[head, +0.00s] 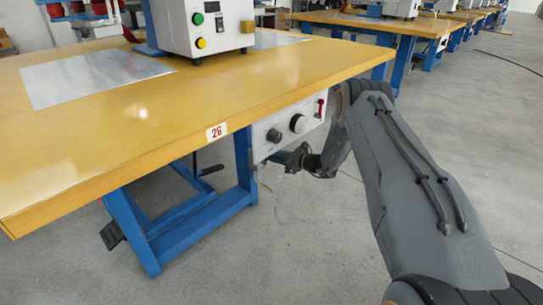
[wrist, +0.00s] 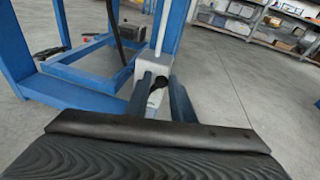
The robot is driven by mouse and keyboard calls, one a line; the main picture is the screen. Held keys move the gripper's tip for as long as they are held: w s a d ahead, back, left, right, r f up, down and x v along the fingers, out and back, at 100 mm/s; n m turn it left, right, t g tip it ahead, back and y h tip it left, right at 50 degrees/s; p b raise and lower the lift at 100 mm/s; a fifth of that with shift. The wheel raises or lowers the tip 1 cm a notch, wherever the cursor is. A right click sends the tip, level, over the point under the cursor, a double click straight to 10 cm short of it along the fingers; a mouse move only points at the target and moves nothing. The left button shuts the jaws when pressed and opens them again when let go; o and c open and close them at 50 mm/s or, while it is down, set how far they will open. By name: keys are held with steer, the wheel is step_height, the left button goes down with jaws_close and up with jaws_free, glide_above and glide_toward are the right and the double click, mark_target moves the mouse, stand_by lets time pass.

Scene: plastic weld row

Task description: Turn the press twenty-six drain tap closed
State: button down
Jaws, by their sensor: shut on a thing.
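The press table carries a "26" label (head: 216,132) on its front edge. A light grey panel (head: 262,136) with two round knobs and a red lever (head: 320,108) hangs under the tabletop. My gripper (head: 294,160) is low at the panel's lower edge. In the wrist view its two fingers (wrist: 160,82) stand on either side of a small dark tap handle (wrist: 158,84), shut on it, in front of a light grey body (wrist: 148,64). Most of the tap is hidden by the fingers, and its angle cannot be told. The tap itself is not clear in the head view.
The yellow tabletop (head: 130,130) overhangs the panel, close above my arm. Blue table legs (head: 245,165) and a blue lower frame (wrist: 80,78) stand to the left. A white control box (head: 205,28) is on the table. Grey floor is free to the right.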

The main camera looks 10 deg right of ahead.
steer(key=shift+s+f, duration=0.2)
steer(key=shift+f, duration=0.1)
steer(key=c, duration=1.6)
jaws_free()
steer(key=shift+o, duration=0.2)
steer(key=shift+r, duration=0.15)
steer(key=p+v, duration=0.2)
steer(key=v, duration=0.5)
steer(key=shift+s+d, duration=0.25)
steer(key=shift+d, duration=0.05)
steer(key=shift+r, duration=0.1)
